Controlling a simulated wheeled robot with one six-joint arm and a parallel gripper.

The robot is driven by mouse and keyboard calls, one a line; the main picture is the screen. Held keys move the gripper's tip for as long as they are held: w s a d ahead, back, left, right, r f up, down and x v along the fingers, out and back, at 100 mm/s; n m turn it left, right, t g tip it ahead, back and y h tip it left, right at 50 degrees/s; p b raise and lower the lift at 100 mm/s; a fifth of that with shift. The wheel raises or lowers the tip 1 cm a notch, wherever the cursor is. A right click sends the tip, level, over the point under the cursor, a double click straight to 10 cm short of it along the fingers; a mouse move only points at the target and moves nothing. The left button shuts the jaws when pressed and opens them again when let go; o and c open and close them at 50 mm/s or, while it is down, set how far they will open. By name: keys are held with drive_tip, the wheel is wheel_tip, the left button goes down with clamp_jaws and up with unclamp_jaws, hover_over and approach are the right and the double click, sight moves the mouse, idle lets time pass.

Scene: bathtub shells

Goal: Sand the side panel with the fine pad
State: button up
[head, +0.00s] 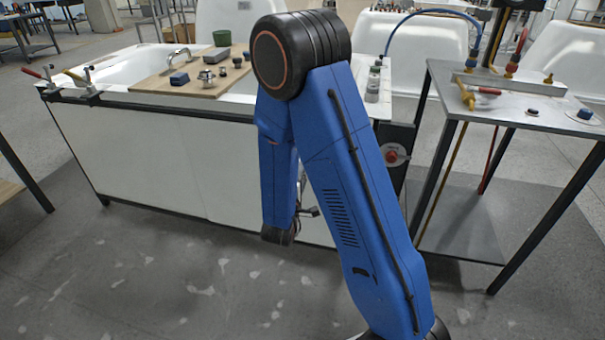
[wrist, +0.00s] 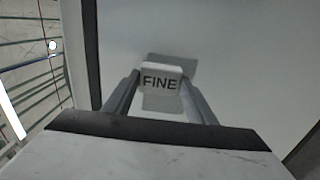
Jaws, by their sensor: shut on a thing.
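The side panel (head: 150,155) is the white front face of the bathtub in the head view. In the wrist view the panel (wrist: 250,60) fills most of the picture. My gripper (wrist: 161,82) is shut on a pale pad marked FINE, the fine pad (wrist: 160,84). A grey shadow shows on the panel just behind the pad. I cannot tell whether the pad touches the panel. In the head view my blue arm hides the gripper, the pad and part of the panel.
Clamps (head: 83,75) sit at the tub's left corner. A metal side table (head: 530,105) with tools stands at right. The floor (head: 170,270) before the panel is clear.

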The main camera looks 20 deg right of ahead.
drive_tip(key=w+a+f+m, duration=0.2)
drive_tip(key=a+f+m, duration=0.4)
drive_tip(key=a+m, duration=0.45)
drive_tip(key=shift+n, duration=0.75)
drive_tip(key=shift+w+a+x, duration=0.1)
drive_tip(key=shift+a+x, duration=0.05)
drive_tip(key=shift+x, duration=0.75)
drive_tip(key=shift+w+a+x, duration=0.15)
drive_tip(key=shift+a+x, duration=0.05)
drive_tip(key=shift+x, duration=0.7)
drive_tip(key=shift+w+a+x, duration=0.1)
drive_tip(key=shift+a+x, duration=0.05)
drive_tip(key=shift+x, duration=0.75)
drive_tip(key=shift+x, duration=1)
drive_tip(key=shift+s+d+r, duration=0.1)
drive_tip(key=shift+r, duration=0.05)
drive_tip(key=s+d, duration=0.2)
drive_tip(key=d, duration=0.1)
